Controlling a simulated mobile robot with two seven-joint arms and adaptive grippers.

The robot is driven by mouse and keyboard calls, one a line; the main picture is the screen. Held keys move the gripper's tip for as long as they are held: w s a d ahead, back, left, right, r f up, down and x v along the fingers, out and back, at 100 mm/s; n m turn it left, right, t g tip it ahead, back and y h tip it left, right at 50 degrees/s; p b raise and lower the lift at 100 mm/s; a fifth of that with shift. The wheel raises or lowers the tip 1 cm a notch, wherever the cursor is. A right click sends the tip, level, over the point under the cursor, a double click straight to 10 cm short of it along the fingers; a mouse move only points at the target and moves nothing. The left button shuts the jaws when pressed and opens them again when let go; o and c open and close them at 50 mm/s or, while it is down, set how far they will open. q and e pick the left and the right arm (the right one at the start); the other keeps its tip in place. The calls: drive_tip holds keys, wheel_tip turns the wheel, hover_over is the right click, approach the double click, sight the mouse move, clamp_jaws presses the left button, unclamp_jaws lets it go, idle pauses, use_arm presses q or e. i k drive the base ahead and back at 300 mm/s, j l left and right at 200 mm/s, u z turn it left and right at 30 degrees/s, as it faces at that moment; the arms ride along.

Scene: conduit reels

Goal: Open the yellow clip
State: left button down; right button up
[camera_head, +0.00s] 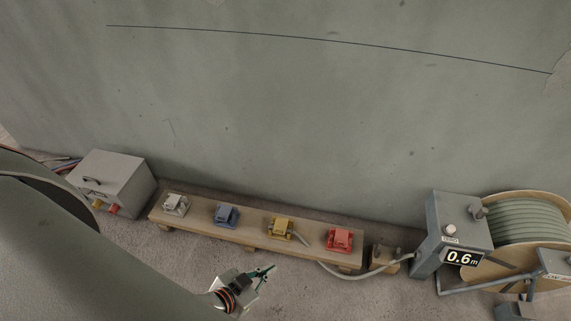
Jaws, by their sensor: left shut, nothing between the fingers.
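The yellow clip (281,227) sits on the wooden board (190,222), between a blue clip (226,215) on its left and a red clip (339,240) on its right. A grey conduit end (300,238) shows at the right side of the yellow clip. I cannot tell from here whether the clip's top is up or down. My left gripper (266,272) is below the board in the picture, apart from the yellow clip. Its fingers are shut with nothing between them. My right gripper is not in view.
A white clip (176,205) is at the board's left end. A grey box (112,182) stands left of the board. A conduit reel (530,222) and a grey counter unit reading 0.6 m (462,257) stand at the right. Conduit (352,276) runs low from the unit. A wall rises behind.

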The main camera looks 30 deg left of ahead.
sight(281, 224)
drive_tip(key=u, duration=0.9)
